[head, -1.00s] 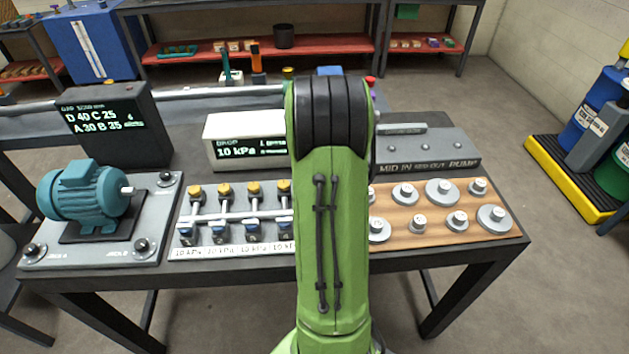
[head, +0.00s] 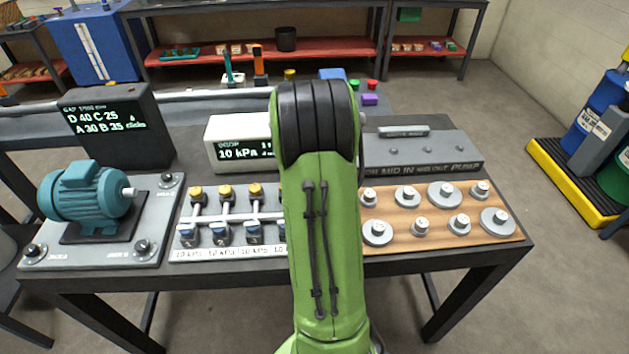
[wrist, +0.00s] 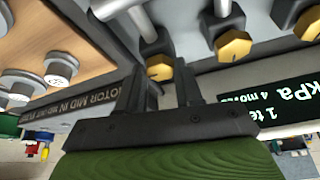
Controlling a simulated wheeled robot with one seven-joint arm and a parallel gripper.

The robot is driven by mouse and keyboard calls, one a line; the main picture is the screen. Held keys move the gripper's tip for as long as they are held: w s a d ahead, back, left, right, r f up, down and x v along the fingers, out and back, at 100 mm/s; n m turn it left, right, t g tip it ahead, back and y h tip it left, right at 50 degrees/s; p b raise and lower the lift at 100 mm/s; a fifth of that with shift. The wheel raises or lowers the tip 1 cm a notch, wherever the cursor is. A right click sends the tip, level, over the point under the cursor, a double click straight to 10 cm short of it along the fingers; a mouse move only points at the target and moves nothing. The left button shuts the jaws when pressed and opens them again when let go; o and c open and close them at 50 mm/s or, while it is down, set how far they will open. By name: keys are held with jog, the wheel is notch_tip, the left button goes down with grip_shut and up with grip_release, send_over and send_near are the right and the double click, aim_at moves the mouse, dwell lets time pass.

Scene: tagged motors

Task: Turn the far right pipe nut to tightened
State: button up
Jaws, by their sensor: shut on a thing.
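The far right pipe nut (wrist: 160,68) is a yellow hex nut with a dark mark, seen between my fingers in the wrist view. My gripper (wrist: 158,76) is shut on it, one finger on each side. My arm hides this nut and the gripper in the head view. Three other yellow nuts, left (head: 196,193), middle (head: 226,191) and right (head: 256,190), show on their pipes left of my arm. Two neighbours, one near (wrist: 232,45) and one farther (wrist: 308,22), show in the wrist view.
A pressure display (head: 238,145) reading 10 kPa stands behind the pipes. A wooden board (head: 440,238) with several metal weights lies on the right. A teal motor (head: 85,197) sits on the left. Blue valves (head: 220,233) line the front of the manifold.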

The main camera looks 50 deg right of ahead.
jog(key=o, duration=1)
jog(key=shift+o, duration=0.2)
jog(key=p+v, duration=0.3)
jog(key=v, duration=1.2)
jog(key=shift+r+p, duration=0.35)
jog(key=shift+a, duration=0.1)
